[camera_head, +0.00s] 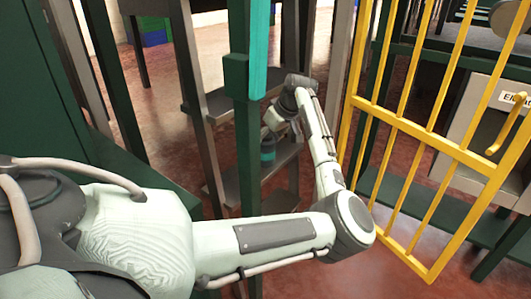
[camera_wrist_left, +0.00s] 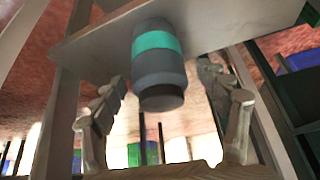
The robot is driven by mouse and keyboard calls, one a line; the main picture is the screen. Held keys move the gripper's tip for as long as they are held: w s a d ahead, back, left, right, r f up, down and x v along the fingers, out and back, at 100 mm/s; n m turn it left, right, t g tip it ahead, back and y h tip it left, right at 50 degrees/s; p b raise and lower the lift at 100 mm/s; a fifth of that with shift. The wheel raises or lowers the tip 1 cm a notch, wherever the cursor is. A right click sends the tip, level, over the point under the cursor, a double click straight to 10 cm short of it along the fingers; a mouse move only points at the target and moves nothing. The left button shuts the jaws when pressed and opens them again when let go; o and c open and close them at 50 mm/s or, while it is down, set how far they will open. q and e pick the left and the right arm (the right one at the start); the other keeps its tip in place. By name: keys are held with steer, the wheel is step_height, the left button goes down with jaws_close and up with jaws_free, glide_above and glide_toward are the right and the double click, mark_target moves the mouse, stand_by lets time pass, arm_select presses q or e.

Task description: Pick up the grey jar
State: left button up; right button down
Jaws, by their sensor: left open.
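The grey jar (camera_head: 267,152) with a teal band stands on a shelf board behind a dark green post in the head view, partly covered by the post. In the left wrist view the jar (camera_wrist_left: 160,72) shows large in the upper middle, with that picture appearing upside down. My left gripper (camera_wrist_left: 162,88) is open, with one finger on each side of the jar and visible gaps to it. In the head view my left gripper (camera_head: 273,122) is small and partly hidden near the top of the jar. My right gripper is not in view.
A yellow barred gate (camera_head: 420,135) stands to the right of my left arm. Green posts (camera_head: 248,100) and grey shelf boards (camera_head: 280,160) frame the jar closely. A grey box with a sign (camera_head: 480,120) is behind the gate. Red floor shows beyond.

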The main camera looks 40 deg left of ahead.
arm_select(q)
steer(key=shift+a+f, duration=0.15)
steer(key=shift+f, duration=0.05)
steer(key=c, duration=1.4)
steer(key=shift+r, duration=0.1)
